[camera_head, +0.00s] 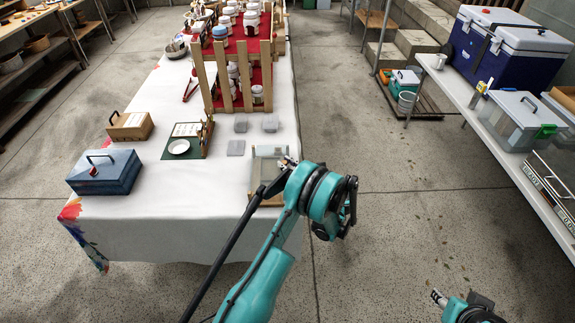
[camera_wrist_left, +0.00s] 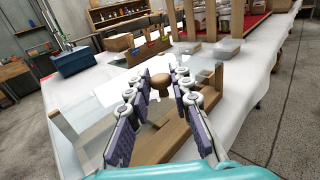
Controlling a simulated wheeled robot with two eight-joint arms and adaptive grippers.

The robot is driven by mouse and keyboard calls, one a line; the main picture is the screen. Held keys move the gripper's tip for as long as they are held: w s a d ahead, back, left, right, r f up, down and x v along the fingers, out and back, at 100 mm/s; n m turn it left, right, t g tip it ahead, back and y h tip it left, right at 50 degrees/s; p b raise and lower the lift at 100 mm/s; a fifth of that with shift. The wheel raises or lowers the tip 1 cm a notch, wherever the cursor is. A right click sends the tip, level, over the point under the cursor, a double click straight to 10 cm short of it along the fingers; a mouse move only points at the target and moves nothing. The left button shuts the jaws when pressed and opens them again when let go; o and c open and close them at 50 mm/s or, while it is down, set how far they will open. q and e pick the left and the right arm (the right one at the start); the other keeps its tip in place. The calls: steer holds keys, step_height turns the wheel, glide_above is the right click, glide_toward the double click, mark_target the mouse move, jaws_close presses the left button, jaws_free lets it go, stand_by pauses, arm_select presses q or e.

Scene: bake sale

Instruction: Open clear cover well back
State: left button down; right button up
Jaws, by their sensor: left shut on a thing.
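The clear cover (camera_head: 268,152) belongs to a small wooden case (camera_head: 272,201) at the front right edge of the white-clothed table. In the left wrist view the cover's clear panel (camera_wrist_left: 95,95) shows with a round wooden knob (camera_wrist_left: 160,83). My left gripper (camera_head: 285,168) is at the case, and in the wrist view its fingers (camera_wrist_left: 162,78) are shut on the knob. The arm hides part of the case, and I cannot tell the cover's exact angle. My right gripper (camera_head: 439,297) is low at the right, away from the table; its finger opening is too small to judge.
A blue box (camera_head: 104,172), a wooden box (camera_head: 130,126) and a green board (camera_head: 184,151) stand at the left. Open floor lies right of the table.

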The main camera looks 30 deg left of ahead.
mark_target(271, 170)
arm_select(q)
steer(key=shift+r, duration=0.1)
steer(key=shift+s+a+r+n+h+p, duration=0.15)
steer(key=shift+r+n+h+p, duration=0.3)
steer(key=shift+r+p, duration=0.3)
steer(key=s+a+r+n+h+p, duration=0.3)
steer(key=a+r+n+h+p, duration=0.15)
steer(key=r+h+p, duration=0.2)
steer(key=s+a+r+n+t+h, duration=0.1)
steer(key=s+a+n+t+h, duration=0.2)
steer(key=a, duration=0.8)
steer(key=shift+s+r+h, duration=0.35)
steer(key=shift+s+h, duration=0.65)
steer(key=shift+s, duration=0.75)
steer(key=shift+a, duration=0.1)
steer(key=c, duration=1.4)
jaws_free()
steer(key=shift+f, duration=0.1)
